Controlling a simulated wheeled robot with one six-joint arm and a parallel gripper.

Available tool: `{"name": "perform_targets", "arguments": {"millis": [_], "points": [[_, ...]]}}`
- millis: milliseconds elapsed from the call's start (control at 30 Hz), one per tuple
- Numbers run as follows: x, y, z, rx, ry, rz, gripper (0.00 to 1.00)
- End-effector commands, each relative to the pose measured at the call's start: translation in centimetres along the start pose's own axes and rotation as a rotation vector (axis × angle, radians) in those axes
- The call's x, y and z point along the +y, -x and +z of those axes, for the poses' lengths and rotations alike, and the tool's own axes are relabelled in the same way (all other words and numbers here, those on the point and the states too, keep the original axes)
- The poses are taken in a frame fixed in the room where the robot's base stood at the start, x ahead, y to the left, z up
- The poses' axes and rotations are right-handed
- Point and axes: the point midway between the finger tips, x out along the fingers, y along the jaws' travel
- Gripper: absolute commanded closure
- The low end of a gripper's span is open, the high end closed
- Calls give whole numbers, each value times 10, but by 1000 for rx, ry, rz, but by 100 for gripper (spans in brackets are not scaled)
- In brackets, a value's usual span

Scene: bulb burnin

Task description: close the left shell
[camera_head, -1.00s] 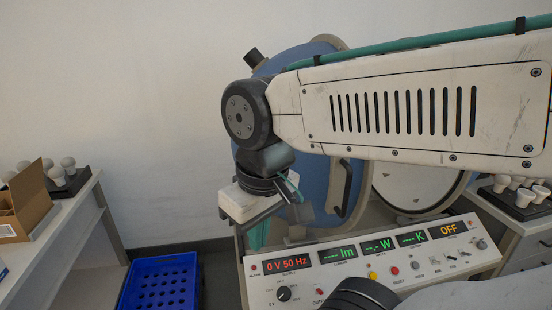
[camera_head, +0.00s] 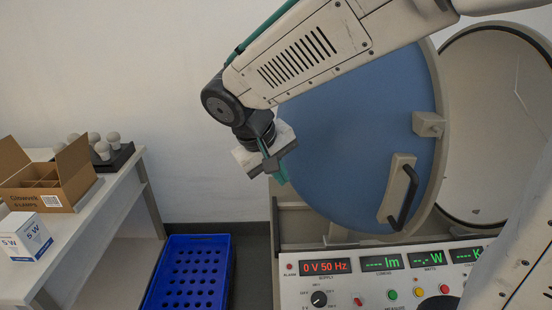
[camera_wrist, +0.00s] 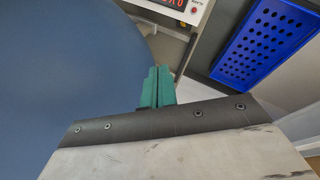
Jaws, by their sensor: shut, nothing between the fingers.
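The left shell (camera_head: 345,150) is a large blue dome half with a black bar handle (camera_head: 405,197) on a beige mount near its right edge. It stands open, apart from the other half (camera_head: 495,110), whose pale inside shows at the right. My gripper (camera_head: 281,175) hangs at the shell's left edge, pointing down, with its teal fingers shut and empty. In the wrist view the shut fingers (camera_wrist: 157,88) are beside the shell's blue surface (camera_wrist: 70,70), which fills the left side. Whether they touch it I cannot tell. My arm hides the shell's top.
The control panel (camera_head: 375,283) with lit displays stands below the shell. A blue crate (camera_head: 190,272) is on the floor at left. A side table (camera_head: 105,222) holds an open carton (camera_head: 45,180), a small box (camera_head: 22,238) and a tray of bulbs (camera_head: 125,155).

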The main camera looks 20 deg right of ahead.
Motion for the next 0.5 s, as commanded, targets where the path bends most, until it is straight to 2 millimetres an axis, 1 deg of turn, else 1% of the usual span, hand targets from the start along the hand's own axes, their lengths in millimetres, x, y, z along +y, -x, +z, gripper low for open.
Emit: {"name": "perform_targets", "arguments": {"millis": [33,67,100,200,300,367,500], "points": [[-12,0,-28,44,-25,44,100],[-17,2,-43,75,-52,67,100],[-22,5,-63,122,-97,95,100],[-26,13,-95,217,-212,125,100],[-24,19,-109,268,-297,128,100],[-23,19,-112,280,-326,126,100],[-20,9,-116,285,-347,126,100]]}}
